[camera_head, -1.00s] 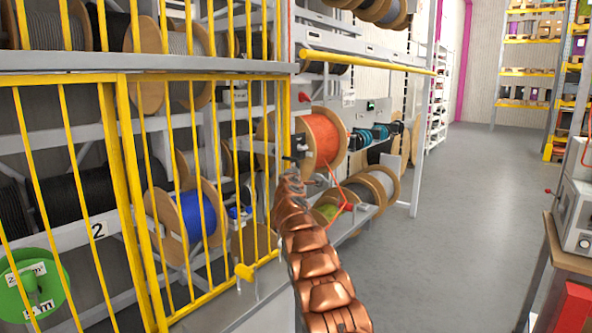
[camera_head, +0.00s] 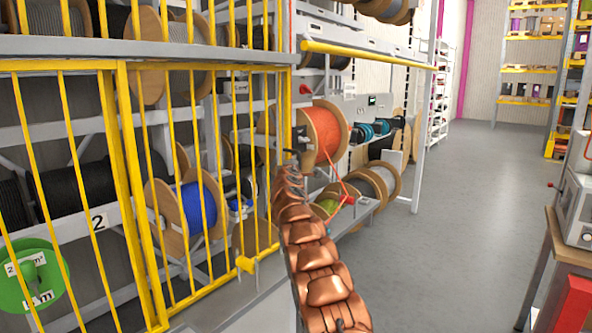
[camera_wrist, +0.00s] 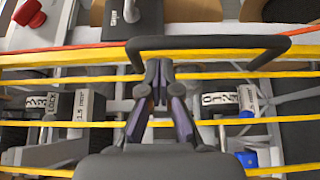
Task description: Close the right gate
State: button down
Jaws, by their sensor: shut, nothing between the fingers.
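The right gate (camera_head: 143,200) is a frame of yellow bars in front of the rack. Its left post stands close beside the post of the left gate (camera_head: 108,130), and the two look roughly in line. I cannot tell whether the right gate is fully shut. My gripper (camera_wrist: 160,66) is shut and empty. In the wrist view its fingers are in front of the yellow bars (camera_wrist: 225,121), beside a black bent bar (camera_wrist: 210,42); contact is unclear. In the head view my copper-coloured arm reaches up to the gate's right edge, and the fingers are too small to make out.
Behind the bars are reels, including a blue one (camera_head: 198,207). An orange reel (camera_head: 325,138) stands right of the gate, under a yellow rail (camera_head: 370,60). A table with a grey machine (camera_head: 577,205) is at the right. The floor (camera_head: 450,220) between is clear.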

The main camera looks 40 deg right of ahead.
jog(key=w+a+b+v, duration=0.1)
jog(key=b+v, duration=0.8)
jog(key=v, duration=0.2)
jog(key=shift+a, duration=0.5)
jog(key=shift+s, duration=0.1)
dwell(0.5)
